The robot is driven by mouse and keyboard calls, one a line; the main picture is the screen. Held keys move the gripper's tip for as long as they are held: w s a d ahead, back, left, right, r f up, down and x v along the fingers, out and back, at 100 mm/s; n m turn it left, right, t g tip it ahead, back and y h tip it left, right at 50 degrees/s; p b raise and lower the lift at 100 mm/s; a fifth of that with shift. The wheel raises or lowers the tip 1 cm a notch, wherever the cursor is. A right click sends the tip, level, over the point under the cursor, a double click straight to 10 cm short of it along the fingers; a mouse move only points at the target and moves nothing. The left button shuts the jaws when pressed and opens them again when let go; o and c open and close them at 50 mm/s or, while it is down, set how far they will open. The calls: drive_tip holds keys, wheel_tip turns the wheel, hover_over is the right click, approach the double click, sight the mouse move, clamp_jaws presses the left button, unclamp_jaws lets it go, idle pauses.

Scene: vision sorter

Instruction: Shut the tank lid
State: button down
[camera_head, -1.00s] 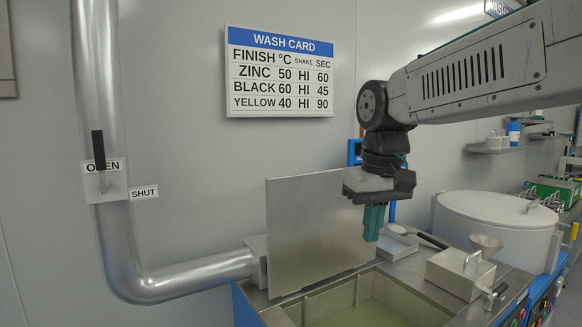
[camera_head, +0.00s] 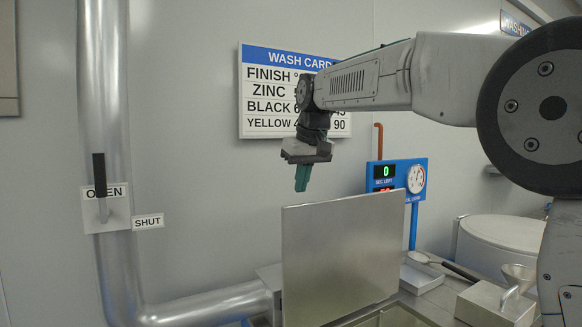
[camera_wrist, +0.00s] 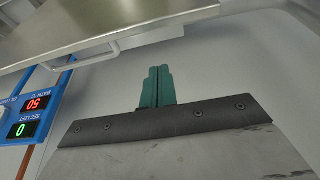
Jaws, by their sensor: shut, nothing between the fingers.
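The tank lid (camera_head: 342,255) is a flat steel plate standing upright and open at the back of the tank (camera_head: 395,316). Only a strip of the tank's opening shows at the bottom of the head view. In the wrist view the lid (camera_wrist: 100,25) crosses the top, with a bar handle (camera_wrist: 115,50) on it. My gripper (camera_head: 301,188) points down above and behind the lid's top edge, apart from it. Its green fingers (camera_wrist: 158,70) are together and empty.
A blue panel (camera_head: 390,172) with a red and green display and a gauge stands right of the lid. A drain pipe (camera_head: 215,305) with an OPEN/SHUT lever (camera_head: 100,178) runs at left. A steel box with a funnel (camera_head: 495,303) and a white drum (camera_head: 500,240) stand at right.

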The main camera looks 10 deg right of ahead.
drive_tip(key=s+f, duration=0.1)
drive_tip(key=s+d+f, duration=0.1)
drive_tip(key=f, duration=0.1)
drive_tip(key=shift+s, duration=0.4)
